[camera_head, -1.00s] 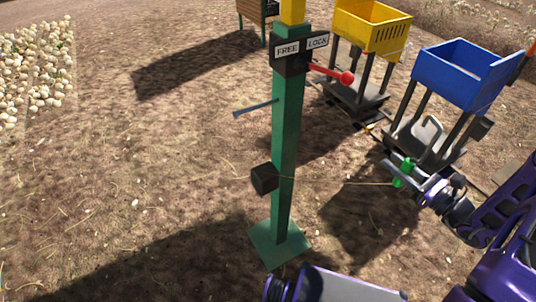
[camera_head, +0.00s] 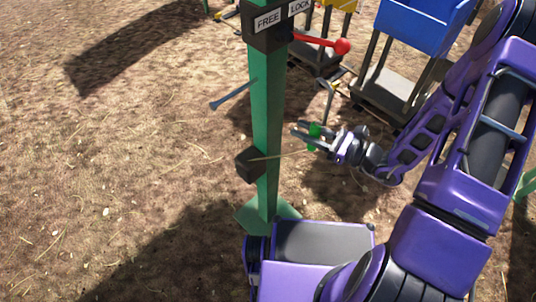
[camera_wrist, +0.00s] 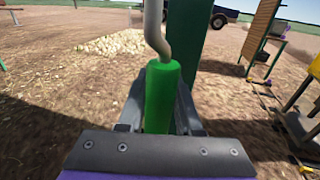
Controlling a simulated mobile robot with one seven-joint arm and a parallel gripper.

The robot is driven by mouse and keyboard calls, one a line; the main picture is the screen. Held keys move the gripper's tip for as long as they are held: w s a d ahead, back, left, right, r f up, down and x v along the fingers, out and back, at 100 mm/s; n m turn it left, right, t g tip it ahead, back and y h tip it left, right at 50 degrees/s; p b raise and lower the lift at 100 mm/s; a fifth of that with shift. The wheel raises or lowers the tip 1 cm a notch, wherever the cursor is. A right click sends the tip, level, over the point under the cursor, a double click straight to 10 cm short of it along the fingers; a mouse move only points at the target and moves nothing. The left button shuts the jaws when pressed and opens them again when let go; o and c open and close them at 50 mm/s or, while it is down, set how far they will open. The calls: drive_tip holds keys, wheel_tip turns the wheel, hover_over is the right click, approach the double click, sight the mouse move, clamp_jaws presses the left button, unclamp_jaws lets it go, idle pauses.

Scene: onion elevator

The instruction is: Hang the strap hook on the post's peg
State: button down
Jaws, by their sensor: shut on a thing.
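My gripper (camera_head: 303,131) is shut on the green grip of the strap hook (camera_head: 314,132), to the right of the post. In the wrist view the grip (camera_wrist: 163,95) sits between my fingers, with a bent grey metal hook (camera_wrist: 154,25) rising from it. A thin strap (camera_head: 285,155) runs from a black box (camera_head: 247,164) on the post towards the grip. The green post (camera_head: 266,125) stands upright; it also shows behind the hook in the wrist view (camera_wrist: 191,30). The blue-grey peg (camera_head: 232,94) sticks out to the left of the post, apart from the hook.
A red-knobbed lever (camera_head: 340,46) juts right from the FREE/LOCK box (camera_head: 265,30) above. A cart with a blue bin (camera_head: 425,27) stands at the upper right. The ground left of the post is clear. An onion pile (camera_wrist: 112,42) lies farther off.

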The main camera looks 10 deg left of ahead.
drive_tip(key=s+a+f+n+g+y+b, duration=0.1)
drive_tip(key=s+a+f+n+g, duration=0.15)
drive_tip(key=s+a, duration=0.5)
drive_tip(key=w+a+f+b, duration=0.3)
drive_tip(key=w+a+b, duration=0.2)
drive_tip(key=w+a, duration=0.5)
drive_tip(key=shift+x, duration=1.4)
drive_tip(key=c, duration=0.5)
unclamp_jaws()
drive_tip(key=shift+f, duration=0.1)
